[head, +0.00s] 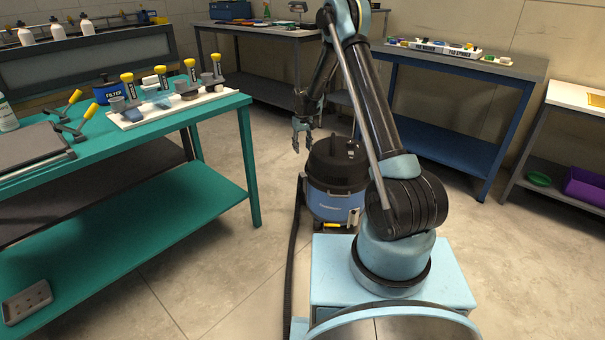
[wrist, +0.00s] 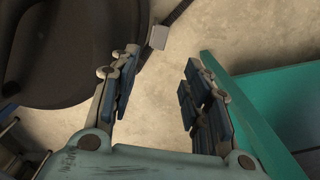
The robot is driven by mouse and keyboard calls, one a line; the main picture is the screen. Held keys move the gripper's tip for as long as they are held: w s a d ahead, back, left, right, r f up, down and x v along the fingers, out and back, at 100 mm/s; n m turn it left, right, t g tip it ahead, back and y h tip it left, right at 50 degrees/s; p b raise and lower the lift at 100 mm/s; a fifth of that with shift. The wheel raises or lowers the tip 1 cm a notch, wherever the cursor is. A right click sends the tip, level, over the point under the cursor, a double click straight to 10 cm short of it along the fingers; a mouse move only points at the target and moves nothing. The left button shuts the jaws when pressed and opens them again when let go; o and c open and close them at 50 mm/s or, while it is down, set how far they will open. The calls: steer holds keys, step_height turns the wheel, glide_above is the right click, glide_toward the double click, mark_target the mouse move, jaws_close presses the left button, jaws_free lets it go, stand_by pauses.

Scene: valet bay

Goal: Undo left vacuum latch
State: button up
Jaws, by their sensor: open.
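The vacuum (head: 336,203) stands on the floor, with a blue body and a round black lid (head: 338,160). The lid (wrist: 75,45) fills the upper left of the wrist view. A pale grey block (wrist: 158,37) shows beside the lid's edge, close to a dark strip; I cannot tell whether it is the left latch. A small pale part (head: 353,217) shows on the body's front right in the head view. My gripper (head: 303,148) is open and empty, pointing down at the lid's left side. Its fingers (wrist: 161,62) are apart, with only floor visible between them.
A dark hose (head: 294,250) runs along the floor left of the vacuum. The teal bench (head: 225,103) stands to the left, and its edge (wrist: 240,95) is close to my right finger in the wrist view. A blue bench (head: 510,95) stands behind right.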

mark_target(302, 174)
step_height(302, 174, down, 15)
steer(key=shift+r, duration=0.1)
stand_by(0.4)
jaws_close()
